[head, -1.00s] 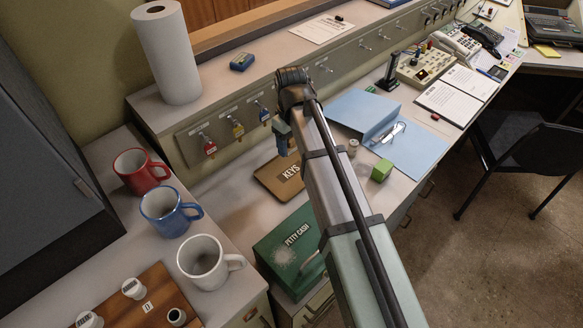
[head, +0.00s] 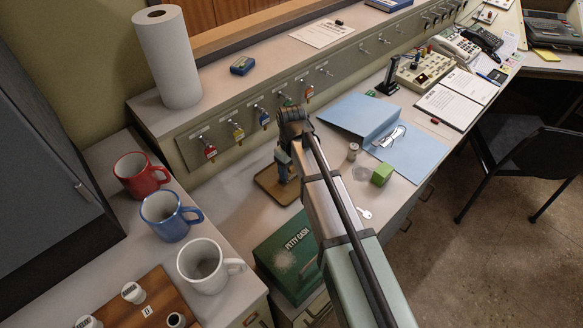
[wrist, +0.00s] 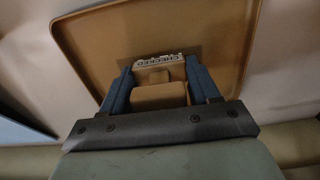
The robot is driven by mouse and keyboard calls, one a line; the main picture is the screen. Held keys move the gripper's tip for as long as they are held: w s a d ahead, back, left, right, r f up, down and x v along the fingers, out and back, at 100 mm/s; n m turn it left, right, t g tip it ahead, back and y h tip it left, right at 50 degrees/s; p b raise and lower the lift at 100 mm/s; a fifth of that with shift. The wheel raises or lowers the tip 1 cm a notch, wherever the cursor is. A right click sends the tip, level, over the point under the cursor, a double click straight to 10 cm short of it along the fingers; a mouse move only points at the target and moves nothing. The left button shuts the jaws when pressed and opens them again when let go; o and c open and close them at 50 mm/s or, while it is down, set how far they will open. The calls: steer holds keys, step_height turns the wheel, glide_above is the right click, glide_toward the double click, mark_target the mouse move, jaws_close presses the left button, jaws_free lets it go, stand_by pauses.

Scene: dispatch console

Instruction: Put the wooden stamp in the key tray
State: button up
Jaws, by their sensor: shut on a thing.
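The key tray (head: 270,188) is a flat brown tray on the desk below the key hooks. Its raised rim also shows in the wrist view (wrist: 75,45). My gripper (head: 284,172) is over the tray, pointing down. In the wrist view my gripper (wrist: 159,75) has its two blue fingers closed on the sides of the wooden stamp (wrist: 160,97), a tan block with a pale lettered strip. The stamp is within the tray's outline there. I cannot tell whether it touches the tray floor. In the head view the stamp is not clearly visible, and the tray's label is covered.
A green petty cash box (head: 285,262) stands in front of the tray. Red (head: 140,175), blue (head: 168,215) and white (head: 205,268) mugs stand to the left. Keys hang on the panel behind.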

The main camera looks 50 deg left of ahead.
steer(key=shift+f, duration=0.15)
steer(key=o, duration=1)
steer(key=shift+o, duration=0.2)
step_height(320, 180, up, 12)
steer(key=shift+r, duration=0.2)
steer(key=shift+w, duration=0.1)
